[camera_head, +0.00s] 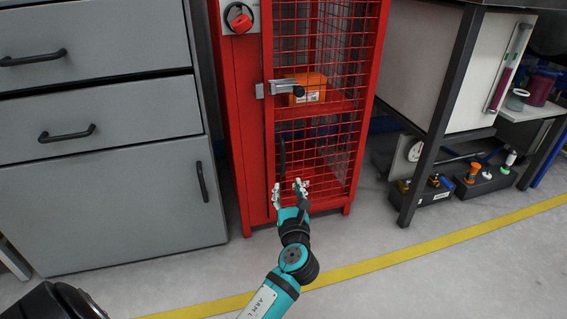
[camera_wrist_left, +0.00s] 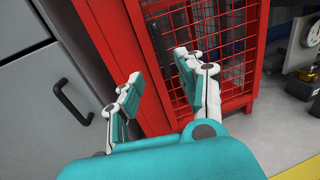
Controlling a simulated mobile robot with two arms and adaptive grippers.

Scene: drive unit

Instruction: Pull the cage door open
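The red mesh cage door (camera_head: 322,150) stands upright and looks flush with its frame. It carries a dark vertical handle (camera_head: 282,157) low on its left side and a grey latch with a black knob (camera_head: 284,87) higher up. The handle also shows in the left wrist view (camera_wrist_left: 160,42). My left gripper (camera_head: 290,188) is open and empty in front of the door's lower left part, just below the handle. In the left wrist view its fingers (camera_wrist_left: 158,84) are spread, with the red frame behind the gap. My right gripper is not in view.
An orange box (camera_head: 310,88) sits inside the cage. A grey drawer cabinet (camera_head: 110,215) stands close on the left. A dark-legged bench (camera_head: 433,130) is on the right with small parts (camera_head: 470,180) below it. The floor in front, with a yellow line (camera_head: 400,252), is clear.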

